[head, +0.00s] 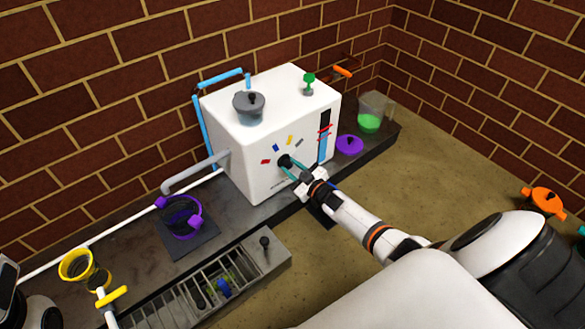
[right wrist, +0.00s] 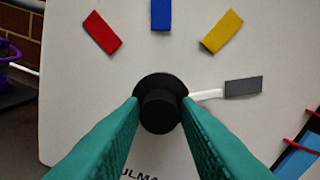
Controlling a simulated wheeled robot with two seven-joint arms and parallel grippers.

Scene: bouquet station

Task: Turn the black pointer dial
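The black pointer dial (right wrist: 161,110) is on the front of a white machine (head: 285,105). In the right wrist view its white pointer (right wrist: 207,94) points right at the grey mark (right wrist: 243,86). The red mark (right wrist: 102,33), blue mark (right wrist: 161,14) and yellow mark (right wrist: 222,31) curve above the dial. My right gripper (right wrist: 160,102) has one teal finger on each side of the dial's knob, and both appear to touch it. In the head view the dial (head: 285,160) is partly covered by the fingers.
A grey-lidded vessel (head: 249,108) and green knob (head: 309,84) are on the machine's top. A purple lid (head: 349,145) and a beaker with green liquid (head: 370,119) stand to its right. A purple-rimmed container (head: 182,215) and metal grate (head: 190,300) are at left.

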